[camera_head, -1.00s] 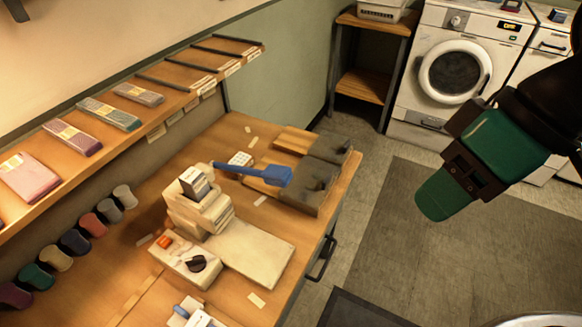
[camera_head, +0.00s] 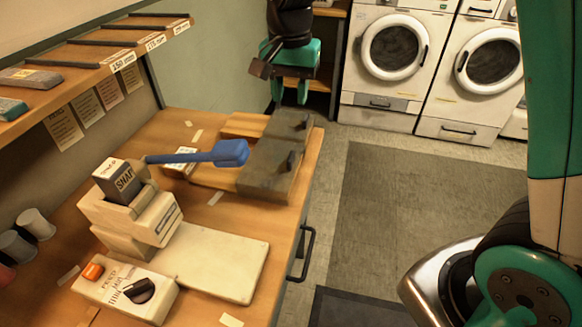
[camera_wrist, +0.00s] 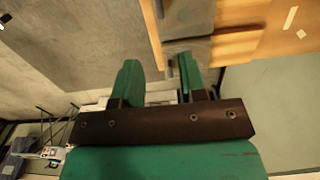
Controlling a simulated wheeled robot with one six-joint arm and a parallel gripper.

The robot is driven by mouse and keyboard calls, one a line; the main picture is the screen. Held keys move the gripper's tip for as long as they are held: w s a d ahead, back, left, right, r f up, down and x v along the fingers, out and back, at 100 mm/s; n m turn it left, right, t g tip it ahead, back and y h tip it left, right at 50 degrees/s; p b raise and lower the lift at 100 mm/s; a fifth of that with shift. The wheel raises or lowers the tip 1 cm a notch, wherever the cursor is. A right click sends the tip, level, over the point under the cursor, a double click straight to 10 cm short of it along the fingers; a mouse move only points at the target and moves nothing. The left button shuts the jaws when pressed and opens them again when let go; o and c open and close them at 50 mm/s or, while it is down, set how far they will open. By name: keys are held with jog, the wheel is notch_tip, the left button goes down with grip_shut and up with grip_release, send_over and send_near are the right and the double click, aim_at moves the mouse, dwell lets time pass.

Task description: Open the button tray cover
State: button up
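Two grey covers with dark upright handles lie at the table's far right corner: a rear cover (camera_head: 290,124) and a front cover (camera_head: 265,175). Wooden surfaces show beside them; I cannot tell which cover is the button tray's. Part of a grey cover also shows at the top of the wrist view (camera_wrist: 188,14). My gripper (camera_head: 290,92) hangs with its fingers down, seen above and behind the rear cover, apart from it. In the wrist view its green fingers (camera_wrist: 160,82) stand apart with nothing held between them.
A blue-handled press (camera_head: 135,205) reaches its lever toward the covers. A white box with a black knob (camera_head: 125,288) and a pale board (camera_head: 215,262) sit in front. A shelf (camera_head: 100,55) overhangs the left.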

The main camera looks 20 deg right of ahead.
aim_at(291, 156)
notch_tip(291, 156, down, 17)
jog(key=shift+s+r, duration=0.1)
jog(key=shift+r, duration=0.05)
dwell(0.4)
grip_shut()
